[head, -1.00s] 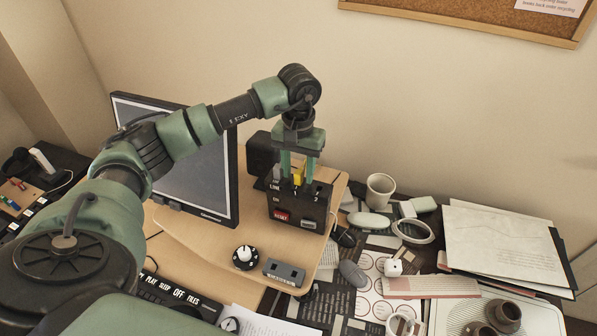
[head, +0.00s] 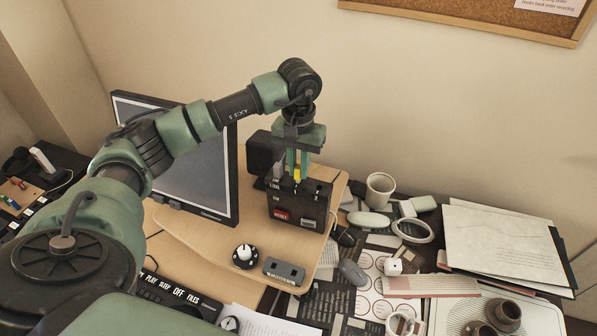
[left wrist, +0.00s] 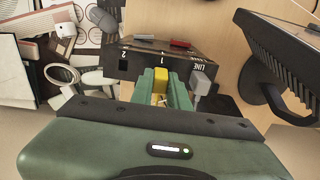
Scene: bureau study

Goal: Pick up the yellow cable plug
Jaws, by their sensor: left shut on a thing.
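The yellow cable plug (head: 297,175) stands at the top of a dark box (head: 299,204) marked with the numbers 1 and 2. My left gripper (head: 297,178) comes down from above and is shut on the plug. In the left wrist view the plug (left wrist: 160,78) sits between the two green fingers (left wrist: 161,88), beside the mark 1. I cannot tell whether its tip is still inside the socket. A grey plug (left wrist: 201,82) stands beside it at the box. My right gripper is not in view.
A monitor (head: 190,150) stands close left of the box. A black speaker (head: 262,153) is behind it. A white mug (head: 380,189), a grey mouse (head: 352,273) and papers crowd the right side. A knob (head: 244,254) and a small grey block (head: 283,272) lie in front.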

